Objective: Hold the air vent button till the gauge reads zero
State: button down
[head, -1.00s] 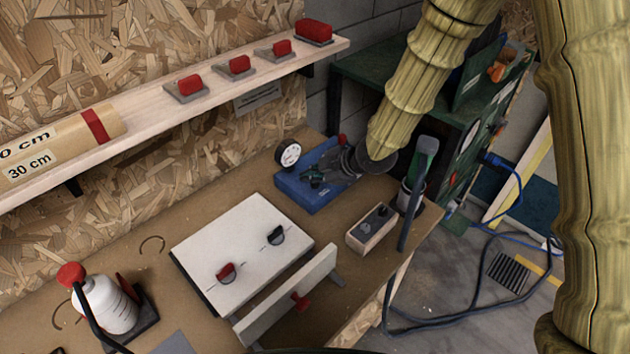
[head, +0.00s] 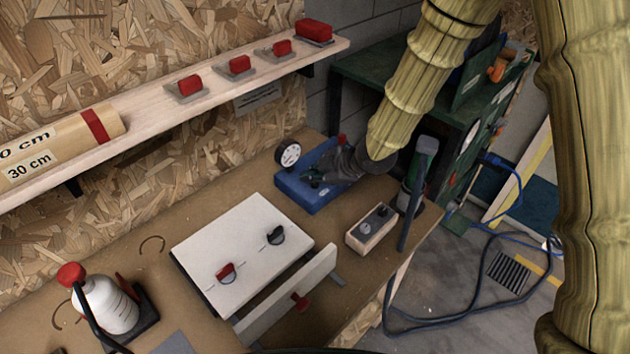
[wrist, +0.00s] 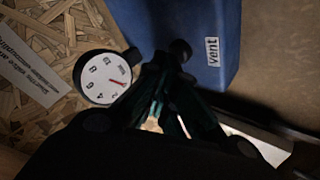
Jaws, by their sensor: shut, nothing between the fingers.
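A blue box (head: 296,190) stands on the bench with a white dial gauge (head: 288,154) at its back left. In the wrist view the blue box (wrist: 175,25) carries a "vent" label (wrist: 212,52). The gauge (wrist: 105,77) has a red needle pointing right and slightly down, on the low side of the 2; the exact reading is too small to tell. My gripper (head: 314,181) is shut and empty, pointing down at the box. In the wrist view its fingers (wrist: 167,62) meet near the box's edge. The vent button is not clearly visible, and I cannot tell whether the fingers touch it.
A red knob (head: 343,139) rises at the box's back. A small wooden box with a dark switch (head: 371,229) and a white panel with two knobs (head: 240,245) stand nearer. A green-handled tool (head: 424,160) stands at the right. A shelf (head: 215,88) runs along the wall above.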

aim_at(313, 186)
jog(key=shift+r, duration=0.1)
dwell(0.5)
jog(key=shift+r+p, duration=0.75)
jog(key=shift+r, duration=0.1)
notch_tip(313, 186, up, 5)
jog(key=p, duration=0.4)
dwell(0.6)
